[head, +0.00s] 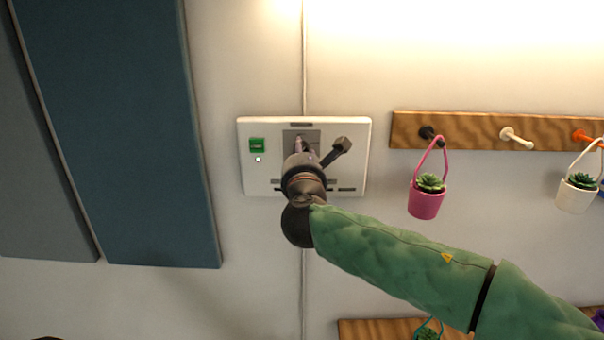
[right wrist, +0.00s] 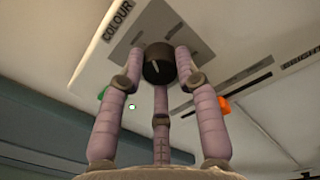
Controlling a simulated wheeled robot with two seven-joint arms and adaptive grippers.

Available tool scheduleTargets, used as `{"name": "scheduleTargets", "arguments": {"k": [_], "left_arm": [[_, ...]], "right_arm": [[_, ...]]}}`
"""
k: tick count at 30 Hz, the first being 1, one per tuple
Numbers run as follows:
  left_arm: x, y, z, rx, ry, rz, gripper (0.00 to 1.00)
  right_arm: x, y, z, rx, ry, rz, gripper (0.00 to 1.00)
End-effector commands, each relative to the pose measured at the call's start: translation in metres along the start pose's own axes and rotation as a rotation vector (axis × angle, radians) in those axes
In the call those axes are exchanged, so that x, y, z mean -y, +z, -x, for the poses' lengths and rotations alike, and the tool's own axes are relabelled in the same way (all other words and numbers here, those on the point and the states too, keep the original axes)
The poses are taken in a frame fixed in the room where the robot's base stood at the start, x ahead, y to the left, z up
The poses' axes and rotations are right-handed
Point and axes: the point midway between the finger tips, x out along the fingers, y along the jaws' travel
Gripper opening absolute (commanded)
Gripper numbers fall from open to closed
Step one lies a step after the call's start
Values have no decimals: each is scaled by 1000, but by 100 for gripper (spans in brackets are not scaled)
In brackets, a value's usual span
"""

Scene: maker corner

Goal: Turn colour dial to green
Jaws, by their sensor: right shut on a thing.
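The white control panel (head: 356,180) is on the wall. The black colour dial (right wrist: 158,64) sits on a grey plate (right wrist: 122,50) marked COLOUR and has a white pointer mark; I cannot tell which colour it points at. My right gripper (head: 300,147) is at the panel and hides the dial in the head view. In the right wrist view its three fingers (right wrist: 160,75) close around the dial. My left gripper is out of view.
A wooden peg rail (head: 470,130) to the right holds a pink hanging pot (head: 426,204) and a white one (head: 575,197). Blue wall panels (head: 120,130) stand left. Bare wall lies between.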

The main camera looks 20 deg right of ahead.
Motion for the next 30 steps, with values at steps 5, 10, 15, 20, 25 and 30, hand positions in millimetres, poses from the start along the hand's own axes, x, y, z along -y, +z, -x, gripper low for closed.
{"name": "scheduleTargets", "arguments": {"k": [5,10,15,20,25,30], "left_arm": [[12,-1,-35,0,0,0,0],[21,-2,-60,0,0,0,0],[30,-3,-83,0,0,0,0],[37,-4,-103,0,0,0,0],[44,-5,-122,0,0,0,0],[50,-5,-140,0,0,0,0]], "right_arm": [[3,1,1,21,0,-170,1],[3,1,1,28,-2,-331,1],[4,1,1,36,-2,-494,1],[4,1,1,42,-2,-644,1],[4,1,1,50,-5,-806,1],[4,1,1,56,-5,-967,1]]}}
